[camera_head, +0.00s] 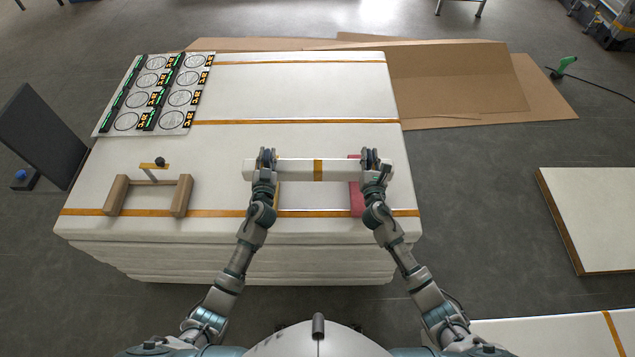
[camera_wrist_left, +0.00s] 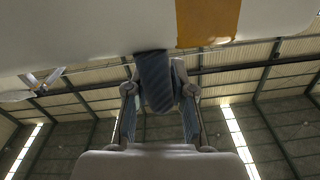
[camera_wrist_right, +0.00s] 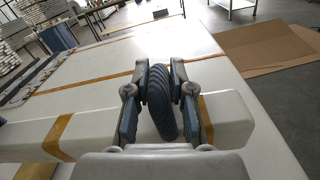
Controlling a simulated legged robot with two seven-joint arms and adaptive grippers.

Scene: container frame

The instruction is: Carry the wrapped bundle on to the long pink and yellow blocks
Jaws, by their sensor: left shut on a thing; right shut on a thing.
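The wrapped bundle (camera_head: 335,170) is a long white bar with an orange band round its middle. It lies crosswise over the pink block (camera_head: 355,198) and the yellow block (camera_head: 278,196), which is mostly hidden by my left arm. I cannot tell if it touches them. My left gripper (camera_head: 266,158) is shut on the bundle's left part; the bundle (camera_wrist_left: 90,28) fills the top of the left wrist view. My right gripper (camera_head: 372,158) is shut on its right part; the bundle (camera_wrist_right: 95,132) crosses the right wrist view.
All this is on a stack of white boards (camera_head: 300,225) with orange straps. A wooden frame (camera_head: 150,190) with a small handle stands to the left. A printed sheet (camera_head: 155,95) lies at the back left. Cardboard (camera_head: 450,80) lies behind right. The boards behind the bundle are clear.

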